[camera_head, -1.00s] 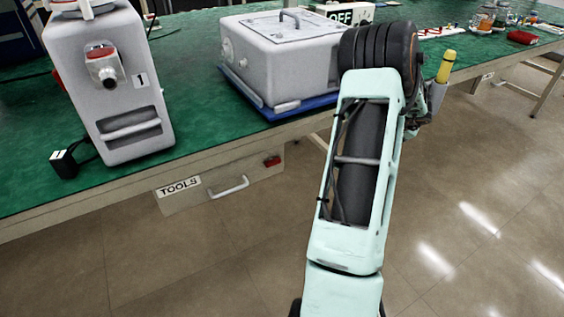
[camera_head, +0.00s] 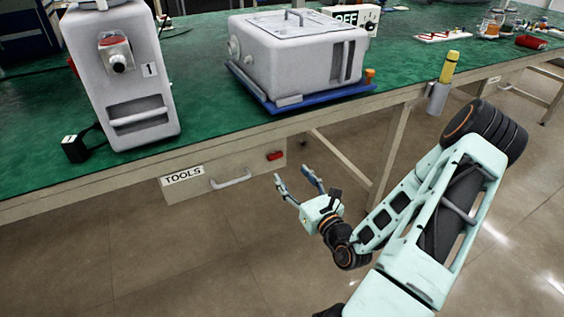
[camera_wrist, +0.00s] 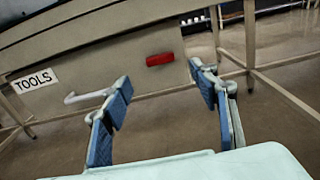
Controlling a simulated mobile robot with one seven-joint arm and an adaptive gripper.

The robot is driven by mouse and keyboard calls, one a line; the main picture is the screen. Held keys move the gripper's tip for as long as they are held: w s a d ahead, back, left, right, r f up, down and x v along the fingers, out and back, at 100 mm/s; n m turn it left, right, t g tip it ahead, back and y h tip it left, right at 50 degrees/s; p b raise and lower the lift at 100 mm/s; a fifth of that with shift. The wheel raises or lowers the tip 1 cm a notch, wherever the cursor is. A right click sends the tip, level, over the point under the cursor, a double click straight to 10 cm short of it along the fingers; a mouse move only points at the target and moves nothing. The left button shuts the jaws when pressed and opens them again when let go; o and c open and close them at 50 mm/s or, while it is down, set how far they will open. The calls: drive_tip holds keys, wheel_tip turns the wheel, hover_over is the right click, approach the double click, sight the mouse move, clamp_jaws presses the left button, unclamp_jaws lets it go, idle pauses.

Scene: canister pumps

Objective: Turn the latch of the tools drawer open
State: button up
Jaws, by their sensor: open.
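The tools drawer (camera_head: 200,186) hangs under the green bench, shut, with a TOOLS label at its left and a pale bar handle (camera_head: 231,179) in the middle. Its red latch (camera_head: 274,155) sits at the upper right of the front, lying roughly level. The latch also shows in the wrist view (camera_wrist: 160,59), ahead of and between my fingers. My gripper (camera_head: 295,180) is open and empty, in front of the drawer's right end and below the latch in the head view. It is apart from the latch and handle.
The bench (camera_head: 205,109) carries a grey canister pump (camera_head: 125,90) marked 1 and a grey box (camera_head: 290,60) on a blue tray. A bench leg (camera_head: 388,150) stands right of the drawer. The floor in front is clear.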

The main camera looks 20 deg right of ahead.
sight(276, 157)
drive_tip(key=w+b, duration=0.1)
drive_tip(key=w, duration=0.3)
drive_tip(key=w+b, duration=0.1)
drive_tip(key=w, duration=0.4)
drive_tip(key=shift+a, duration=0.2)
drive_tip(key=shift+c, duration=0.6)
drive_tip(key=c, duration=1)
